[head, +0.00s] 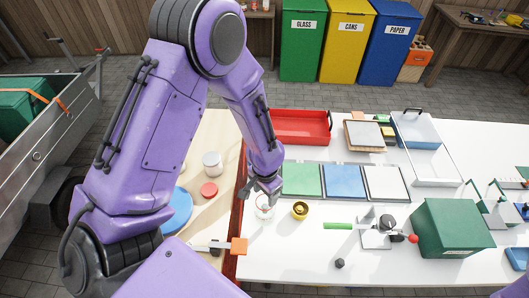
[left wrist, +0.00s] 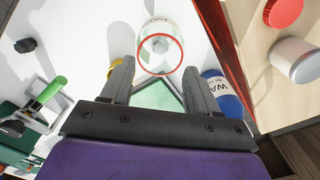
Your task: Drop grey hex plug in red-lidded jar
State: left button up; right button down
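A clear glass jar with a red rim (head: 263,213) stands open on the white bench near its left edge; it also shows in the left wrist view (left wrist: 141,57). A small grey piece (left wrist: 160,44) shows inside its rim, perhaps the grey hex plug; its shape is too small to be sure. My left gripper (head: 266,194) is over the jar, fingers apart and nothing between them; the wrist view shows both fingers (left wrist: 159,70). A separate dark grey plug-like piece (head: 340,263) lies at the bench front. A red lid (head: 209,190) lies on the wooden section. My right gripper is out of view.
A brass cup (head: 300,210) stands right of the jar. A blue labelled container (left wrist: 222,92) is close to my gripper. A white-lidded jar (head: 212,164) stands on the wood. A green-handled tool (head: 338,226) and green box (head: 452,228) are farther right.

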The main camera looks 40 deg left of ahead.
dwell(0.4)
pick_arm(q)
notch_tip(320, 180, up, 7)
dwell(0.4)
